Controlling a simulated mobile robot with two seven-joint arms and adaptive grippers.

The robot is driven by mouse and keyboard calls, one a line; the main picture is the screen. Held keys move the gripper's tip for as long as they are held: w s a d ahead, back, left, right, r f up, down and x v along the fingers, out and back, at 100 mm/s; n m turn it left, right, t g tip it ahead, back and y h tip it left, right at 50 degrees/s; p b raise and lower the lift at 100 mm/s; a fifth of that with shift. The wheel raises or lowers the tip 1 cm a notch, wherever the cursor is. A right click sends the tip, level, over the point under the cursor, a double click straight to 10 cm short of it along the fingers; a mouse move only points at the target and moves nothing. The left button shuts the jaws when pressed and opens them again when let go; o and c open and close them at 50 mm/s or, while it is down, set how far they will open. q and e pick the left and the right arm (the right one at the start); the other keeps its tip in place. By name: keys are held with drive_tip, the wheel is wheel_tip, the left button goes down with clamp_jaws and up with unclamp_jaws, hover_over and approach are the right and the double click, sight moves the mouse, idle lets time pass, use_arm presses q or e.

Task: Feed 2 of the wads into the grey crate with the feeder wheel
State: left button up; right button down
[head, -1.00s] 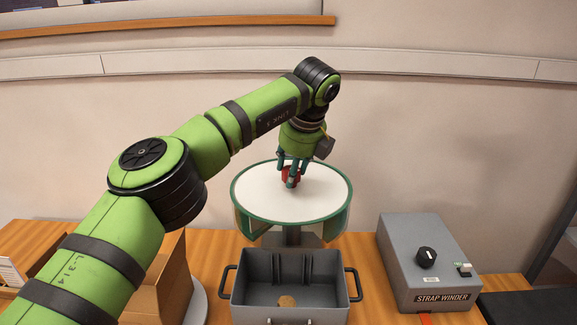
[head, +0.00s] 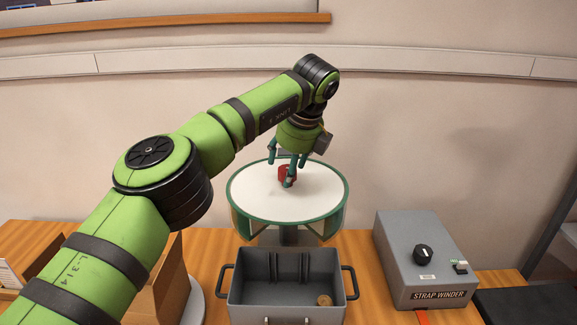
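The feeder wheel (head: 250,190) is a white round top with a green rim, standing behind the grey crate (head: 287,290). A red wad (head: 285,173) rests on the white top. My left gripper (head: 287,167) is above the wheel with its fingers spread around the red wad; one finger partly hides it. The gripper is open. A tan round piece (head: 324,300), possibly a wad, lies inside the crate toward its right side. My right gripper is out of view.
A grey box labelled STRAP WINDER (head: 426,260) with a black knob stands on the right of the table. An open cardboard box (head: 160,290) stands left of the crate, partly behind my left arm. A dark flat item (head: 530,307) lies at far right.

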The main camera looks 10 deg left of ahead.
sight(295, 191)
use_arm(q)
drive_tip(key=v, duration=0.7)
drive_tip(key=shift+r, duration=0.25)
